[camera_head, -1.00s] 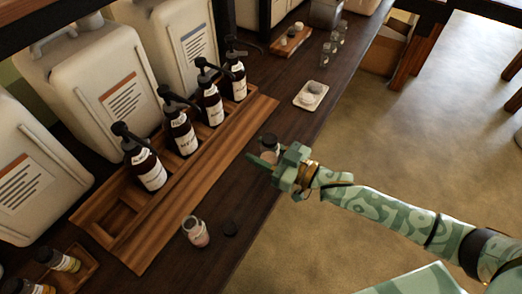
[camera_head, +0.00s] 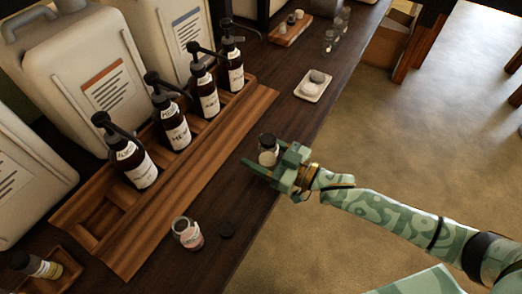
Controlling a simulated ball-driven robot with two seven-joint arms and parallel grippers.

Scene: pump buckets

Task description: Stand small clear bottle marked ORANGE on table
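A small bottle with a dark cap and pale label (camera_head: 268,152) shows upright at my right gripper (camera_head: 268,161), near the table's right edge. One green finger passes in front of its lower part. The bottle's base is hidden, so I cannot tell whether it touches the table or whether the fingers grip it. A second small clear bottle (camera_head: 187,234), open and with a pinkish label, stands at the near part of the dark table (camera_head: 215,195). I cannot read either label. My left gripper is out of view.
Several brown pump bottles (camera_head: 171,122) stand in a wooden rack (camera_head: 150,225) along the left. Large white canisters (camera_head: 85,75) are behind. A small white tray (camera_head: 313,86) with pale objects lies farther along the table. Bare table lies between rack and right gripper.

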